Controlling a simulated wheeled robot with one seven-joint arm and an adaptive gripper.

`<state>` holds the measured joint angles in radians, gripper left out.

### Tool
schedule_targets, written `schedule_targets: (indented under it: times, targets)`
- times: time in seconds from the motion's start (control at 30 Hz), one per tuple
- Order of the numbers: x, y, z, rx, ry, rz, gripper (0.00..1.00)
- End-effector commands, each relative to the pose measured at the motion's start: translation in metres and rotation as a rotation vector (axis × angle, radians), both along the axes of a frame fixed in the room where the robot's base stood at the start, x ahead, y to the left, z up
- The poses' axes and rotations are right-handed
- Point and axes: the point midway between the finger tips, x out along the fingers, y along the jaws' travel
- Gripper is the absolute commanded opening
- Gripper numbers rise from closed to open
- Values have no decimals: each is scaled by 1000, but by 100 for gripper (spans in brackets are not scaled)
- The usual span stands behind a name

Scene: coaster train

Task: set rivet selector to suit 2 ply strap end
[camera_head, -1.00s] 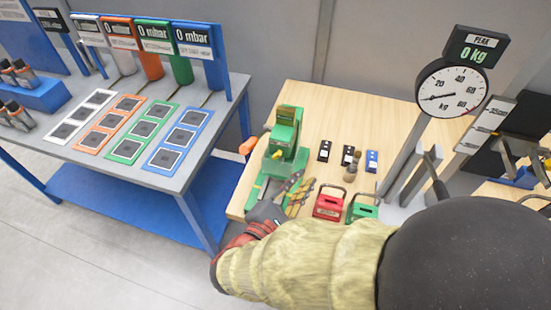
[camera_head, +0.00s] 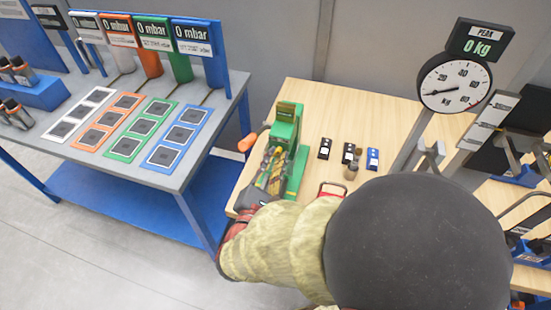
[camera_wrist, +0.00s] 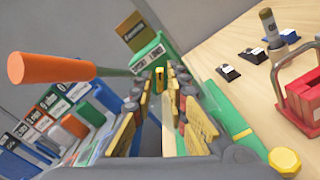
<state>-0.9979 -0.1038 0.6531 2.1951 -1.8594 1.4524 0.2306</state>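The green riveting press (camera_head: 287,125) stands on the wooden table, and its green body also shows in the wrist view (camera_wrist: 160,52). My gripper (camera_head: 273,160) is in front of the press, pointing at it. In the wrist view my gripper (camera_wrist: 163,78) has its yellow-padded fingers apart. A small yellow part (camera_wrist: 159,77) of the press shows between the fingertips; I cannot tell whether they touch it. A yellow knob (camera_wrist: 285,161) sits at the lower right of the wrist view. The selector's marking is too small to read.
An orange lever handle (camera_wrist: 45,68) juts out left of the press. Black and blue small blocks (camera_head: 372,158) and a brown-handled tool (camera_head: 351,169) stand to the right. A red frame (camera_wrist: 300,100) is near my gripper's right side. A dial scale (camera_head: 455,83) stands farther right.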

Motion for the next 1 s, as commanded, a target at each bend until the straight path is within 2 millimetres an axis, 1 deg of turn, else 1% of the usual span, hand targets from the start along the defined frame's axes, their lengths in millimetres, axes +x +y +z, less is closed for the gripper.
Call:
schedule_targets:
  times: [0.1, 0.37, 0.67, 1.0]
  targets:
    - [5, -2, 0, 0, 1, -1, 15]
    - [6, -1, 0, 0, 1, 1, 15]
    - [5, -2, 0, 0, 0, 0, 0]
    - [5, -2, 0, 0, 1, -1, 0]
